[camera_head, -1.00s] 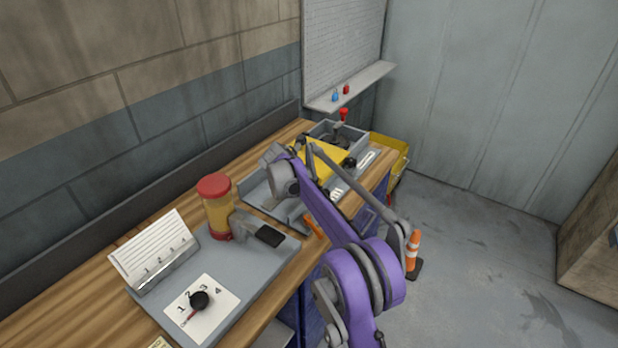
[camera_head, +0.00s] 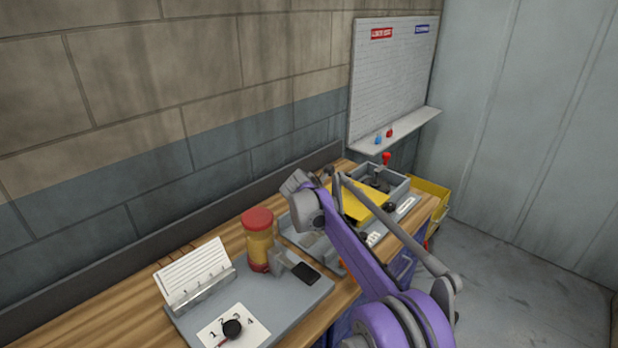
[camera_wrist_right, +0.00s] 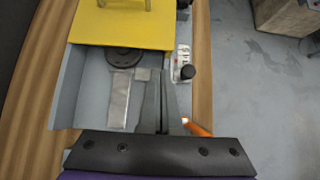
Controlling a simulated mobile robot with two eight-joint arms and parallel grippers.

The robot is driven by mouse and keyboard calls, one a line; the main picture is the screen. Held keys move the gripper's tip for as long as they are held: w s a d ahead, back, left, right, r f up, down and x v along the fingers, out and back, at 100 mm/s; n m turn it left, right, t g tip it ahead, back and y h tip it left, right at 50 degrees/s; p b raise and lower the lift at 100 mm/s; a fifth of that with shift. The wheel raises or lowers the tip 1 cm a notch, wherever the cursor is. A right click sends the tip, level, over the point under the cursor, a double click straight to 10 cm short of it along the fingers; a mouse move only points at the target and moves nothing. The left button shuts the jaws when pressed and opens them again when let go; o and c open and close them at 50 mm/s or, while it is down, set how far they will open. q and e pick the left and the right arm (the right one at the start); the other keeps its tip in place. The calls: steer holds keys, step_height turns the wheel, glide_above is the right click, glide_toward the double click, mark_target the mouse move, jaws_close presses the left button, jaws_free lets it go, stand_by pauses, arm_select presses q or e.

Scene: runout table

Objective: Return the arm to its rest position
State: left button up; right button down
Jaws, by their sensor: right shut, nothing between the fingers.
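My right arm (camera_head: 355,250), purple and grey, reaches from the bottom right over the workbench in the head view. Its gripper is hidden or not clear there. In the right wrist view my right gripper (camera_wrist_right: 166,80) is shut, its dark fingers empty above a grey tray (camera_wrist_right: 70,85). The tips lie beside a silver flat piece (camera_wrist_right: 119,100) and just short of a round black disc (camera_wrist_right: 123,57); I cannot tell their height above the tray. My left gripper is not in view.
A yellow panel (camera_head: 358,205) covers part of the tray. A red-capped jar (camera_head: 258,240), a card holder (camera_head: 195,275) and a black knob on a numbered card (camera_head: 233,328) stand at left. A wall bounds the back. Floor (camera_head: 520,270) at right is open.

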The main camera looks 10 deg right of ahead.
steer(key=s+a+r+m+y, duration=0.1)
steer(key=s+a+m+y, duration=0.1)
steer(key=s+m, duration=0.65)
steer(key=s+a+m+y, duration=0.2)
steer(key=s+m, duration=0.2)
steer(key=s, duration=1)
steer(key=s+a+f+m+y, duration=0.1)
steer(key=s+a+f+m, duration=0.1)
steer(key=s+f+m, duration=0.3)
steer(key=s+a+f+m+y, duration=0.2)
steer(key=s+f+m, duration=0.2)
steer(key=s, duration=1)
steer(key=m, duration=0.3)
steer(key=shift+s+a+f+t+y, duration=0.2)
steer(key=shift+a+f+t+y, duration=0.1)
steer(key=shift+f+t, duration=0.1)
